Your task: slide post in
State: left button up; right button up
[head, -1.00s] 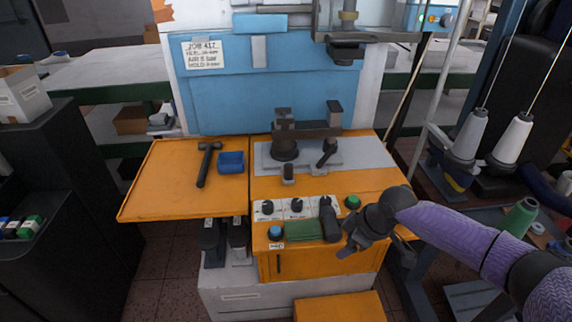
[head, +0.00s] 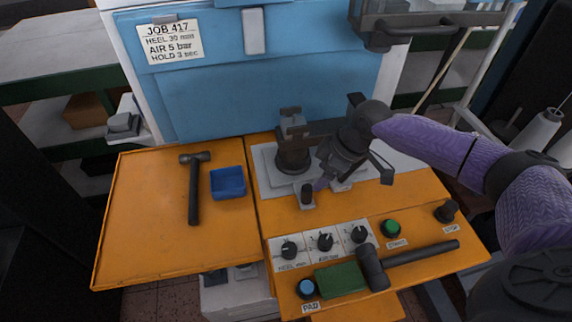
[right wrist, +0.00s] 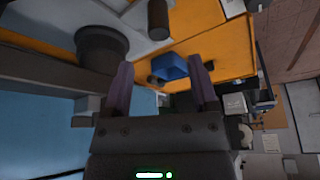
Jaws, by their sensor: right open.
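A dark upright post (head: 293,150) on a round base stands on the grey plate (head: 262,163) of the machine. A dark horizontal bar (head: 324,127) runs right from it, partly hidden by my right arm. A short dark knob (head: 307,194) stands in front of the post. My right gripper (head: 350,179) is open and empty, just right of the post and above the plate. In the right wrist view, the fingers (right wrist: 163,88) are apart, with the post's round base (right wrist: 101,45) and the short knob (right wrist: 158,18) beyond them. My left gripper is out of view.
On the orange left wing lie a hammer (head: 194,190) and a blue tray (head: 228,183). The front panel has dials (head: 325,242), a green start button (head: 391,228), a green pad (head: 341,279) and a second hammer (head: 372,267). A frame (head: 430,22) overhangs the back right.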

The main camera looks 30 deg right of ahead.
aim_at(308, 188)
jog(key=b+x, duration=0.3)
jog(key=x, duration=0.6)
jog(key=shift+w, duration=0.1)
jog(key=shift+w+a+f, duration=0.1)
jog(key=shift+f, duration=0.3)
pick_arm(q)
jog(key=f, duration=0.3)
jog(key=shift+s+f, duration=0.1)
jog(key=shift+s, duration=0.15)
pick_arm(e)
grip_shut()
